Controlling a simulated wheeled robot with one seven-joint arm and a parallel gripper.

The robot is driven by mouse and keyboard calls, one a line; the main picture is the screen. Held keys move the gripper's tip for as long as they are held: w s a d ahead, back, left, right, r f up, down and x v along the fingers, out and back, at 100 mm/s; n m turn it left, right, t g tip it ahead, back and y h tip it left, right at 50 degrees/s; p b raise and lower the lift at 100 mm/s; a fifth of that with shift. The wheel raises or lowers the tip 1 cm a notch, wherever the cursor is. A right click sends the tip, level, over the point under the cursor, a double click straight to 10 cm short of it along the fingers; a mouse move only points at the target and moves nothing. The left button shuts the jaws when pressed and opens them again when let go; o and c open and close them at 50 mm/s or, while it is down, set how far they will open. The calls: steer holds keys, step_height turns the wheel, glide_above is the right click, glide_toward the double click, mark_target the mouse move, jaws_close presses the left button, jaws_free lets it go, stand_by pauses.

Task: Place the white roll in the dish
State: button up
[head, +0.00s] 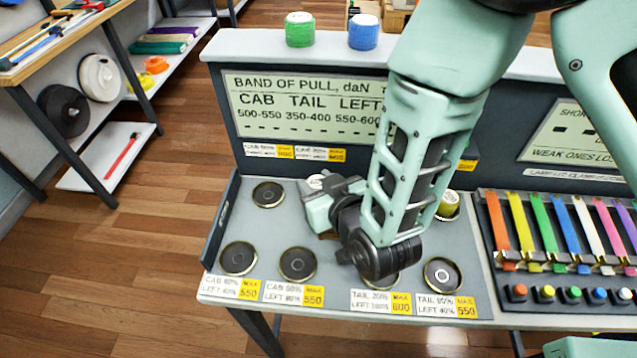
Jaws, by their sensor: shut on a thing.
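My gripper (322,200) is over the back middle of the grey tray board, shut on the white roll (315,181). Only the roll's pale top shows; the jaws and wrist hide the rest, and I cannot tell whether it touches the board. Round dark dishes with brass rims sit on the board. An empty dish (268,194) is at the back left. Along the front are a dish (239,258), another dish (298,263) and a right-hand dish (442,274), all empty. One front dish is mostly hidden by my wrist. The yellow roll (449,203) stands in a back-right dish.
A green roll (299,30) and a blue roll (363,32) stand on the ledge above the sign panel (300,110). Coloured straps (560,225) fill a rack to the right. A shelf unit (130,135) with discs and tools stands at the left.

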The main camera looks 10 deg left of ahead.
steer(key=o, duration=1)
steer(key=shift+s+d+f, duration=0.1)
steer(key=shift+f, duration=0.5)
steer(key=shift+r+p, duration=0.5)
steer(key=v, duration=0.4)
steer(key=r+v, duration=0.1)
steer(key=v, duration=0.3)
steer(key=s+r+p, duration=0.1)
steer(key=p, duration=0.3)
steer(key=shift+d, duration=0.25)
steer(key=s+p, duration=0.1)
steer(key=p, duration=0.1)
steer(key=d+p, duration=0.1)
steer(key=shift+s+d+r+p, duration=0.15)
steer(key=shift+s+d+p, duration=0.05)
steer(key=shift+s+p, duration=0.2)
